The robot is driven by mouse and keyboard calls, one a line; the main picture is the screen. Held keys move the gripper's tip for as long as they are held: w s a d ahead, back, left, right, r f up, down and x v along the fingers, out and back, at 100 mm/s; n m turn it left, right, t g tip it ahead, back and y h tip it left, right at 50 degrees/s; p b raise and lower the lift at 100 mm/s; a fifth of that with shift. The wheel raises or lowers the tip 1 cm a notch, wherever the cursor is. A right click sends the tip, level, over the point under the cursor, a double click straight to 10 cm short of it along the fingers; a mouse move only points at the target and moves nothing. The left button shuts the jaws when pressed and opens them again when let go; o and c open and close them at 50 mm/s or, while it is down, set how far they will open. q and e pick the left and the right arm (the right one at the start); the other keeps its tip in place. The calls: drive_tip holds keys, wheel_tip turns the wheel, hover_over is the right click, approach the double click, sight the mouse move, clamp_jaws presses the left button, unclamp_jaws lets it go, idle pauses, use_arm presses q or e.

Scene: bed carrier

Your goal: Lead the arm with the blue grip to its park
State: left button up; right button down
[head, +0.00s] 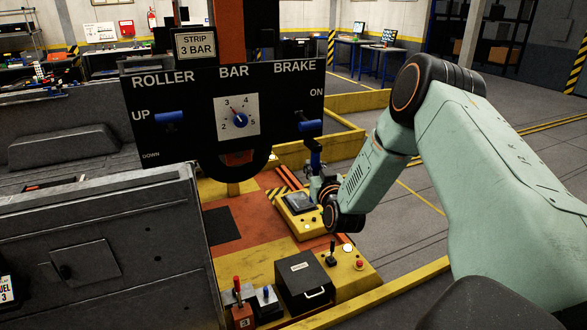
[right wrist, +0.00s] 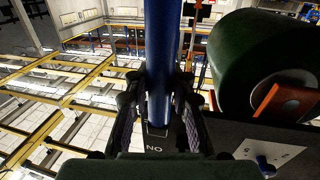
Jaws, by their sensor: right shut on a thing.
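In the right wrist view the blue grip (right wrist: 162,50) stands as a thick bar between the two dark fingers. My right gripper (head: 318,178) is shut on it, small and partly hidden in the head view; its fingers also show in the right wrist view (right wrist: 158,108). The arm that the grip belongs to is mostly hidden, and I cannot make out its park. My left gripper is not in view.
The panel carries a blue ROLLER lever (head: 171,117), a BAR dial (head: 239,118) and a blue BRAKE lever (head: 310,126) near ON. A dark green roller (right wrist: 265,62) is close to the right gripper. Grey machine housing (head: 110,240) fills the left; yellow control boxes (head: 357,278) stand below.

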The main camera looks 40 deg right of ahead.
drive_tip(key=d, duration=0.1)
drive_tip(key=s+d, duration=0.1)
drive_tip(key=d, duration=0.3)
drive_tip(key=shift+s+d+f+p, duration=0.15)
drive_tip(key=shift+s+f+p, duration=0.15)
drive_tip(key=shift+p, duration=0.1)
drive_tip(key=c, duration=1.7)
unclamp_jaws()
drive_tip(key=o, duration=0.3)
drive_tip(key=shift+r, duration=0.15)
drive_tip(key=shift+o, duration=1.3)
drive_tip(key=shift+s+r, duration=0.15)
drive_tip(key=shift+d, duration=0.1)
